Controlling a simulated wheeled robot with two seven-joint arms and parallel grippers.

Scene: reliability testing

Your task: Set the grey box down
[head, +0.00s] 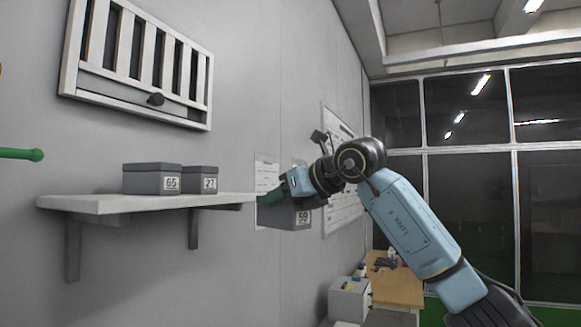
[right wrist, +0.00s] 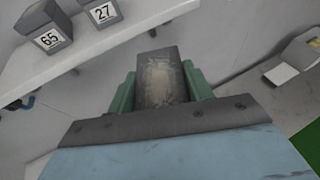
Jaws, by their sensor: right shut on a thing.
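A grey box (head: 284,216) with a label that seems to read 59 hangs in my right gripper (head: 272,199), just off the right end of the white wall shelf (head: 100,204). In the right wrist view the green fingers of the right gripper (right wrist: 158,90) close on both sides of the grey box (right wrist: 160,75), which is clear of the shelf (right wrist: 80,72). My left gripper is not in view.
Grey boxes labelled 65 (head: 152,179) and 27 (head: 200,180) stand on the shelf; the stretch right of box 27 is bare. A slatted white rack (head: 137,62) is on the wall above. A wooden table (head: 398,288) stands lower right.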

